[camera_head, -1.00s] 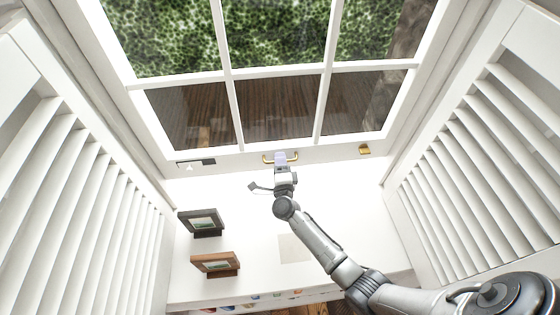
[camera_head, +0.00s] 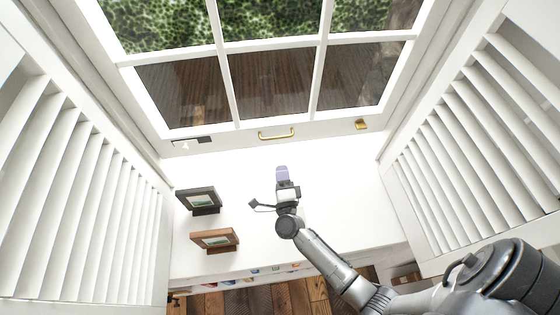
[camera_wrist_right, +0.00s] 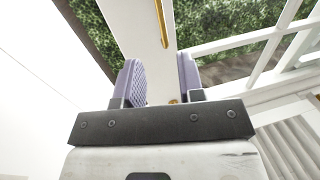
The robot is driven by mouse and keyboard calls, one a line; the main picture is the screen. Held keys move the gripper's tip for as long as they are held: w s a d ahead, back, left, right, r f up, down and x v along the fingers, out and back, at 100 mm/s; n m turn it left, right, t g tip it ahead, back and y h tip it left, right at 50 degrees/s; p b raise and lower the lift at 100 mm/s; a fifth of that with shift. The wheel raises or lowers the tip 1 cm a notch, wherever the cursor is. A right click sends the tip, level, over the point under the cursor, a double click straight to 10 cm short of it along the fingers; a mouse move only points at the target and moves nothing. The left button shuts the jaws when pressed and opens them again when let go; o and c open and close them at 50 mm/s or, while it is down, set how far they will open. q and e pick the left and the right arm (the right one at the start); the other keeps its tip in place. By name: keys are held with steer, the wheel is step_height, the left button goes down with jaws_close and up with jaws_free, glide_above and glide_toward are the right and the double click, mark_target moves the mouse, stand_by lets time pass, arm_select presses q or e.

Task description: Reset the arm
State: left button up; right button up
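My right arm reaches in from the lower right, and its gripper (camera_head: 282,173) hangs over the white sill, in front of the window and apart from it. In the right wrist view its two purple fingers (camera_wrist_right: 159,78) stand apart with nothing between them, so it is open and empty. The brass handle (camera_head: 276,134) on the window's bottom rail is beyond the fingertips; it also shows in the wrist view (camera_wrist_right: 161,22). My left gripper is not in view.
A black picture frame (camera_head: 199,200) and a brown one (camera_head: 214,239) stand on the sill (camera_head: 345,205), left of my gripper. Louvred shutters flank it on the left (camera_head: 85,215) and right (camera_head: 475,140). A brass latch (camera_head: 361,125) sits on the rail. The sill's right part is clear.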

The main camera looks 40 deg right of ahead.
steer(key=shift+s+a+f, duration=0.1)
steer(key=shift+s+a, duration=0.2)
steer(key=shift+s, duration=0.2)
stand_by(0.3)
steer(key=a+f+n+g+y, duration=0.2)
steer(key=a+n+g+y, duration=0.3)
steer(key=a+n+y, duration=1.35)
steer(key=s+d+r+n+g+h, duration=0.1)
steer(key=s+d+n+g+h, duration=0.4)
steer(key=s, duration=0.8)
steer(key=s+d+r+n+g+h, duration=0.2)
steer(key=s+d+n+g+h, duration=0.15)
steer(key=s+d, duration=0.6)
step_height(320, 180, up, 27)
steer(key=s+a+y+p, duration=0.1)
steer(key=s+a+p, duration=0.1)
steer(key=p, duration=2.5)
steer(key=shift+s+a+f+m+p, duration=0.2)
steer(key=shift+a+m+p, duration=0.1)
